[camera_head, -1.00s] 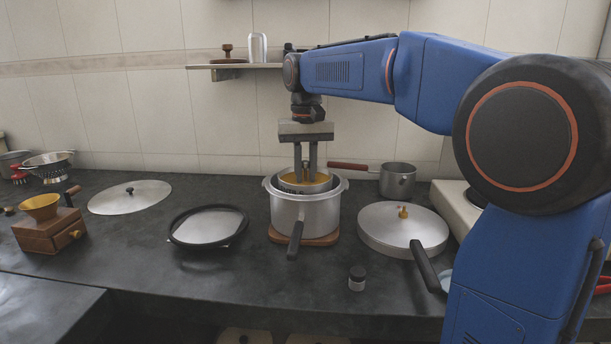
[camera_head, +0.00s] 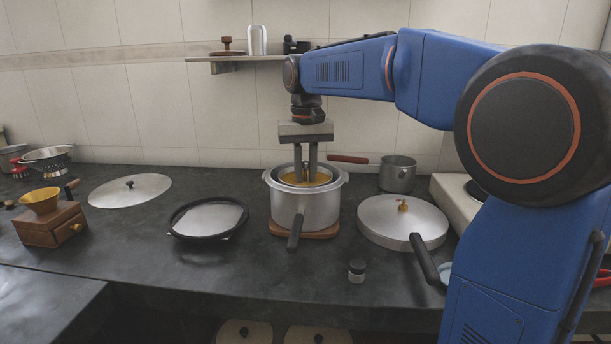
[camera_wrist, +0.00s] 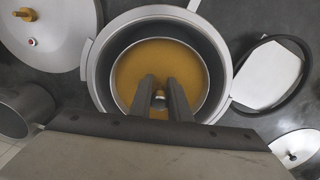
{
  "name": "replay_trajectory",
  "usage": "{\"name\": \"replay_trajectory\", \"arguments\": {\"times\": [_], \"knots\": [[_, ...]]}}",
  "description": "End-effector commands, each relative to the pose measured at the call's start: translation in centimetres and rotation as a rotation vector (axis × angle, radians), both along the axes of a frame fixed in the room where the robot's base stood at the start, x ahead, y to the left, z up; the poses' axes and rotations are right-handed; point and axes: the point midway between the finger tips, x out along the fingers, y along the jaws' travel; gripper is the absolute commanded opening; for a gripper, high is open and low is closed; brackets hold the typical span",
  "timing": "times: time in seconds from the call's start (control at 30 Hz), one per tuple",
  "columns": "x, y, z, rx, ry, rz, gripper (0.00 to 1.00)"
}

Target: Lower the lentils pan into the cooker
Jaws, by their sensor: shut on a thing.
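The lentils pan (camera_head: 323,181), a round pan of yellow-orange lentils, sits inside the mouth of the silver cooker (camera_head: 305,209), its rim close to the cooker's rim. The cooker stands on a wooden board with its dark handle toward me. My gripper (camera_head: 306,180) points straight down over the pan, shut on a small knob or post at its middle. In the wrist view the fingers (camera_wrist: 162,92) close on this knob above the lentils (camera_wrist: 190,62), and the cooker rim (camera_wrist: 222,52) surrounds the pan. How deep the pan's bottom is, I cannot see.
The cooker lid (camera_head: 402,222) with a brass weight lies right of the cooker.

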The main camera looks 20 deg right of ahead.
Motion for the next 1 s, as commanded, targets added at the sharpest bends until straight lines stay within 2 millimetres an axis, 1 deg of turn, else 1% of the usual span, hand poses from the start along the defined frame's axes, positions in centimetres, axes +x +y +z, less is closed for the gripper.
{"name": "replay_trajectory", "arguments": {"times": [1.0], "knots": [[0.0, 0.0, -1.9, 0.0, 0.0, 0.0, 0.0]]}}
